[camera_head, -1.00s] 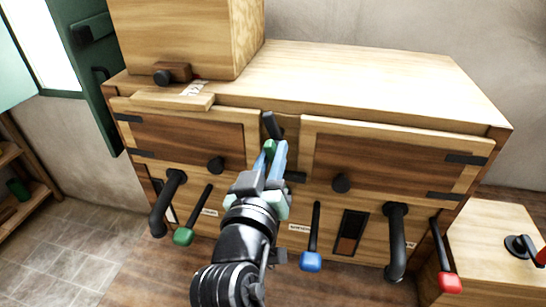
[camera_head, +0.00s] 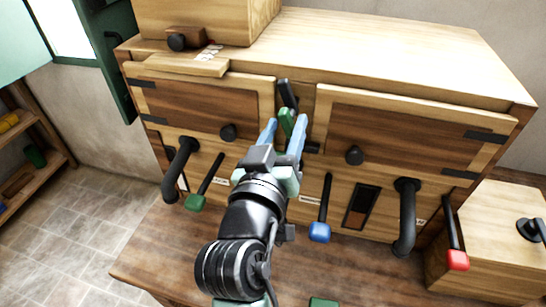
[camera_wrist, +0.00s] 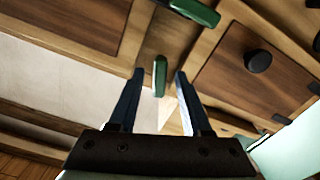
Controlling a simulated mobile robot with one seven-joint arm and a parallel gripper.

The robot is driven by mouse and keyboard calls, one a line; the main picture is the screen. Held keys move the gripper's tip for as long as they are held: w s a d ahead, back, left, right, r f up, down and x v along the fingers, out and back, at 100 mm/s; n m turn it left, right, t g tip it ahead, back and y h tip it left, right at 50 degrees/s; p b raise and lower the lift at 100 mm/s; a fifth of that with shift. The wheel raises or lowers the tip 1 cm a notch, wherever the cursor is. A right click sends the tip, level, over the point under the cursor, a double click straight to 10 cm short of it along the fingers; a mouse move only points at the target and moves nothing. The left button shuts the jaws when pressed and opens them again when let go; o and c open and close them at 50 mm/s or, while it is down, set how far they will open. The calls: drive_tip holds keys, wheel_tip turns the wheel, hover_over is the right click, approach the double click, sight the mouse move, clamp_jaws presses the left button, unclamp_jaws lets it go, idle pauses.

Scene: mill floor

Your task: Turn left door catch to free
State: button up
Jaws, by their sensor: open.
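A green catch handle (camera_head: 286,122) stands on the post between the two cabinet doors, with a black bar (camera_head: 288,95) just above it. My gripper (camera_head: 283,124) is open, its two blue fingers on either side of the green handle in the head view. In the wrist view, the green handle (camera_wrist: 160,75) shows between the fingertips of my gripper (camera_wrist: 158,72). I cannot tell whether either finger touches it. The left door (camera_head: 190,107) lies flat in the cabinet front, with a round black knob (camera_head: 228,132).
The right door (camera_head: 400,135) has its own knob. Below hang a green-tipped lever (camera_head: 195,202), a blue-tipped lever (camera_head: 320,232), a red-tipped lever (camera_head: 457,260) and black curved handles (camera_head: 407,215). A wooden box (camera_head: 205,22) stands on the cabinet top.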

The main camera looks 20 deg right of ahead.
drive_tip(key=b+v, duration=0.2)
drive_tip(key=v, duration=0.9)
drive_tip(key=shift+b, duration=0.3)
drive_tip(key=shift+s+a, duration=0.1)
